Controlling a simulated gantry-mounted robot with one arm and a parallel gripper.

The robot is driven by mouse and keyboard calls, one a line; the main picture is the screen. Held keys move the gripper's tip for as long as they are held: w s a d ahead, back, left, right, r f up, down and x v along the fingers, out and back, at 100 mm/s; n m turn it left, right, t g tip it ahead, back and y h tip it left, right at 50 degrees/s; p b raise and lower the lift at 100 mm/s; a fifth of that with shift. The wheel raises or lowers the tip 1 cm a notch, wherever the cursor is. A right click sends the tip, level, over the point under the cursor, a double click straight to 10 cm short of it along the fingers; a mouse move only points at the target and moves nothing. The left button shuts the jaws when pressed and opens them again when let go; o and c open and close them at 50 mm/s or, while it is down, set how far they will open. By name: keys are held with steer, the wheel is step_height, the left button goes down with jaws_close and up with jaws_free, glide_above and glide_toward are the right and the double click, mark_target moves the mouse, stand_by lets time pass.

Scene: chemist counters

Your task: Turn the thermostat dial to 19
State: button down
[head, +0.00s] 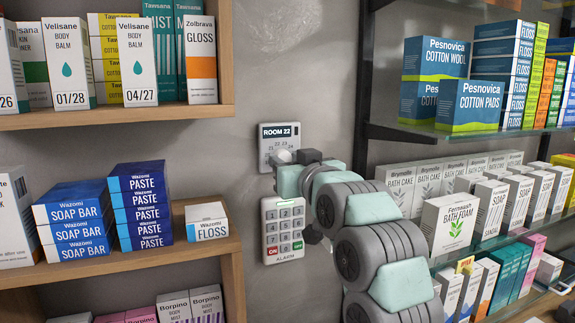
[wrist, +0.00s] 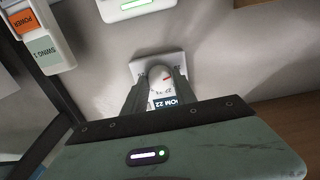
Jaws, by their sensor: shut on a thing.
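The thermostat is a small white wall plate (head: 266,152) with a dark display on top reading "ROOM 22". In the wrist view it appears upside down (wrist: 137,68), with the display partly covered. In the head view the dial (head: 284,157) is largely hidden by my gripper, which comes in from the right.
A white alarm keypad (head: 271,232) is on the wall just below the thermostat, close to my arm. Shelves of boxes (head: 117,120) stand at left, and glass shelves (head: 400,135) with boxes at right. In the wrist view a block with "POWER" and "SWING 1" labels (wrist: 37,35) is at upper left.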

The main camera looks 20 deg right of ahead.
stand_by(0.3)
steer(key=c, duration=1)
jaws_free()
steer(key=shift+s, duration=0.1)
steer(key=s, duration=1)
steer(key=shift+s, duration=0.3)
steer(key=shift+a, duration=0.1)
